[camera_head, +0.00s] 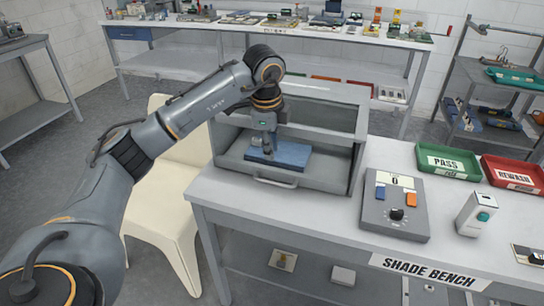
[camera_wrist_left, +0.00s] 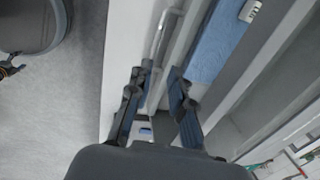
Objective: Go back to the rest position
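My left gripper (camera_head: 264,147) reaches into the open front of the grey washer cabinet (camera_head: 228,158), just over the blue mat (camera_head: 290,156). In the left wrist view its two fingers (camera_wrist_left: 158,76) stand apart with nothing clearly held between them. The cabinet's front handle (camera_head: 275,182) is just below the gripper in the head view, and it also shows beyond the fingertips in the left wrist view (camera_wrist_left: 163,33). The blue mat lies at the right of the fingers there (camera_wrist_left: 218,40). Whether the gripper touches the mat or handle cannot be told. My right gripper is out of view.
The shade bench (camera_head: 330,218) carries a grey control box (camera_head: 395,207), a white dispenser (camera_head: 476,214), a green PASS tray (camera_head: 447,162) and a red REWASH tray (camera_head: 513,174). A cream chair (camera_head: 160,205) stands left of the bench, close below my arm. A cluttered bench (camera_head: 270,30) stands behind.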

